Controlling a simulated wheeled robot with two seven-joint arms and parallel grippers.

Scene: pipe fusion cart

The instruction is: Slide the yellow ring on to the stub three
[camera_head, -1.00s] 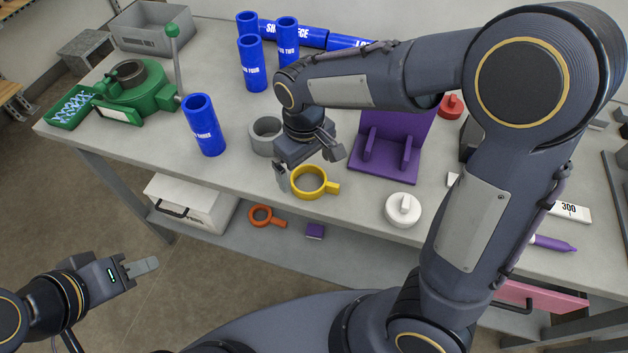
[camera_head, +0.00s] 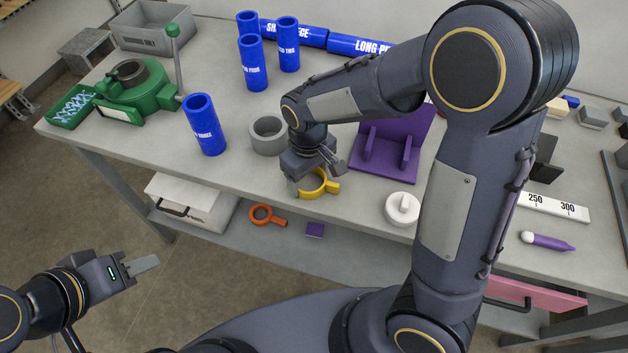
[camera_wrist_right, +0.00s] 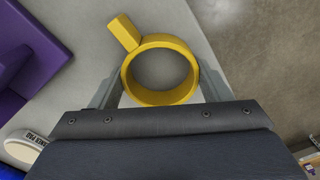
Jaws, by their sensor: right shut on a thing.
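The yellow ring (camera_head: 320,193) with its short handle lies near the front edge of the bench. My right gripper (camera_head: 314,177) is over it and shut on it, one finger on each side, as the right wrist view shows with the ring (camera_wrist_right: 160,97) between the fingers (camera_wrist_right: 160,80). The gripper hides part of the ring in the head view. Stub three (camera_head: 205,126), a blue upright tube, stands to the left on the bench, apart from the ring. My left gripper (camera_head: 140,266) is off the bench at lower left, with nothing seen in it; its finger gap is unclear.
A grey ring (camera_head: 268,136) stands between stub three and my right gripper. A green clamp device (camera_head: 137,92) is at left. Other blue stubs (camera_head: 252,62) stand behind. A purple stand (camera_head: 385,160) and white cap (camera_head: 402,208) are to the right.

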